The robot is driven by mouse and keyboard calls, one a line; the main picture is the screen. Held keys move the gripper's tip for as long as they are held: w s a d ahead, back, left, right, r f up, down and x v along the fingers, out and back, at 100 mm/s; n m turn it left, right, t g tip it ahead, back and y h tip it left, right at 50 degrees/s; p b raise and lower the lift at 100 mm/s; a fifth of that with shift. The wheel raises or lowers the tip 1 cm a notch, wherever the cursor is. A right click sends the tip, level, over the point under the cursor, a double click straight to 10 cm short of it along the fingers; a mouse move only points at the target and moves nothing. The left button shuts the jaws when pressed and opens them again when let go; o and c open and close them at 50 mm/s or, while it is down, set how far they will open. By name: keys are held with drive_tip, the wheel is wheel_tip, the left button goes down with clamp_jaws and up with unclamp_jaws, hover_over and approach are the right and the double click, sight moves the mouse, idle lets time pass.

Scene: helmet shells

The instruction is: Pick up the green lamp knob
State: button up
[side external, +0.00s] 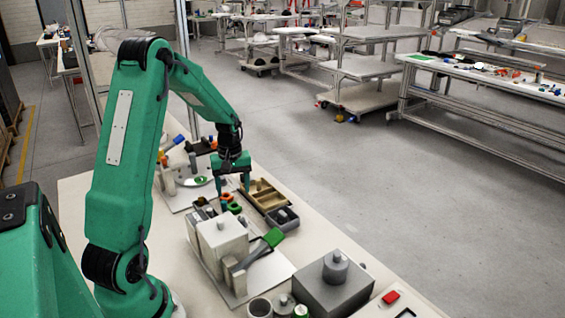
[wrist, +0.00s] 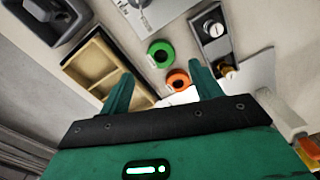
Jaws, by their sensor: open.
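The green lamp knob (wrist: 160,53) is a round green ring with a dark centre, lying on the light bench top in the wrist view. In the side view the small green knob (side external: 235,208) sits just below my gripper, toward the camera. My gripper (side external: 234,188) is open and points down above the bench. In the wrist view the knob shows between the fingertips of my gripper (wrist: 158,72) and slightly beyond them. Nothing is between the fingers, and I see no contact with the knob.
A similar orange knob (wrist: 178,80) lies beside the green one, nearer my gripper. A wooden divided tray (wrist: 75,70) and a dark grey bin (wrist: 88,12) are to the left. A dark box with round fittings (wrist: 208,22) is to the right. Grey blocks (side external: 222,240) stand nearer the side camera.

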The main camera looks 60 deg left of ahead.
sight(235, 208)
drive_tip(key=shift+s+f, duration=0.1)
drive_tip(key=shift+f, duration=2.75)
drive_tip(key=c, duration=1)
